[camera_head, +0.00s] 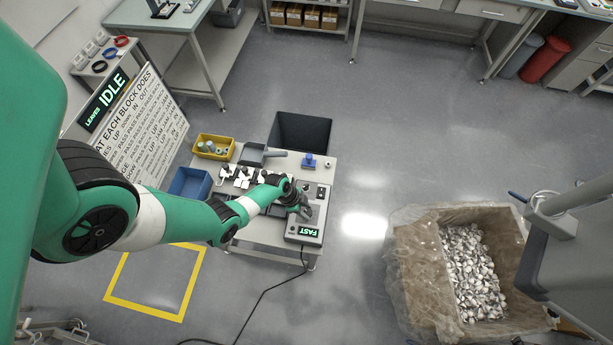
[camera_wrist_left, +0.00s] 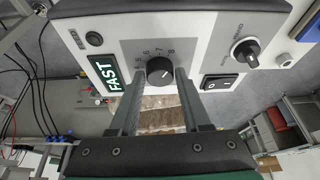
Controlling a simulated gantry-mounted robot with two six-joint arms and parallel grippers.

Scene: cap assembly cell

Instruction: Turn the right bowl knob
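The control box (camera_head: 301,236) with a lit green "FAST" display (camera_head: 308,231) stands at the right front of the small table. In the left wrist view its face carries a black round knob (camera_wrist_left: 160,70) with a printed number scale and a white pointer mark. The "FAST" display (camera_wrist_left: 107,74) is left of it. My left gripper (camera_wrist_left: 160,76) is open, one finger on each side of this knob, with narrow gaps showing. In the head view my left gripper (camera_head: 304,209) is over the box; the knob is hard to make out there. My right gripper is in neither view.
A second black selector knob (camera_wrist_left: 245,51), a rocker switch (camera_wrist_left: 218,82) and a round button (camera_wrist_left: 93,39) sit on the same face. A sign reads "IDLE" (camera_head: 112,89).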

